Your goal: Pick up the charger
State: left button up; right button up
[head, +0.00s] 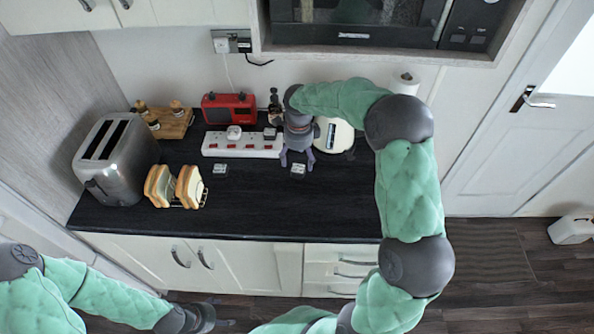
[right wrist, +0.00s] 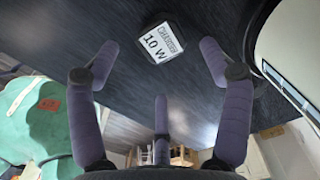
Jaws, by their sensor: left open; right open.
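My left gripper (head: 222,321) is open and empty, low in front of the cupboards.
A white power strip (head: 242,145) with plugs lies behind the charger, before a red radio (head: 229,108). A kettle (head: 334,135) stands close on the right. A toaster (head: 114,160) and bread rack (head: 175,187) stand left. The front worktop (head: 270,215) is clear.

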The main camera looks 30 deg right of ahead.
aim_at(297, 168)
jog(key=shift+w+f+b, duration=0.15)
jog(key=shift+f+b, duration=0.1)
jog(key=shift+f, duration=1.35)
jog(key=shift+w+f+b, duration=0.15)
jog(key=shift+f+b, duration=0.1)
jog(key=shift+f, duration=1.3)
jog(key=shift+a, duration=0.1)
jog(key=c, duration=1.3)
